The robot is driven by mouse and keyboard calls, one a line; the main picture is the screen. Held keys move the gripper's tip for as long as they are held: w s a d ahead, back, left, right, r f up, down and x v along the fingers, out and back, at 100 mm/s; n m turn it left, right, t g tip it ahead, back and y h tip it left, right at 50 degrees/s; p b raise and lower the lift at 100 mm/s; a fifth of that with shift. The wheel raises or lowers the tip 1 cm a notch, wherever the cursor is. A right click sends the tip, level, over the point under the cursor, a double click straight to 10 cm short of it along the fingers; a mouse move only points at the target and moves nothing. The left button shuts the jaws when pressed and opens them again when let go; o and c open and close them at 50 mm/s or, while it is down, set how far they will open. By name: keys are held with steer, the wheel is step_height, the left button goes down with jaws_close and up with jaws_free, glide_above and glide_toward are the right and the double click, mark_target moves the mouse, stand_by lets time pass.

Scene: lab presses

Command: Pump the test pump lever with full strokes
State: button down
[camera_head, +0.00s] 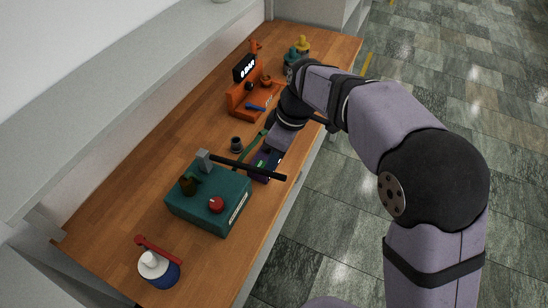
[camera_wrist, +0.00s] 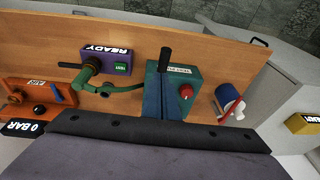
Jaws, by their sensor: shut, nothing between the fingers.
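The test pump is a green box (camera_head: 202,208) with a red knob on top, near the front of the bench. Its black lever (camera_head: 245,167) runs from a grey post out to the right, nearly level. In the wrist view the pump box (camera_wrist: 188,76) is right of centre, with the lever (camera_wrist: 164,64) standing up along its left side. My gripper (camera_head: 269,149) is behind the lever's outer half in the head view, near the purple box. It is shut and empty.
An orange unit (camera_head: 238,103) with a 0 BAR display stands farther back. A blue and white container (camera_head: 159,269) is at the near end. Bare wood lies along the wall side.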

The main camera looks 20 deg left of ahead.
steer(key=shift+f, duration=0.35)
steer(key=shift+f, duration=0.1)
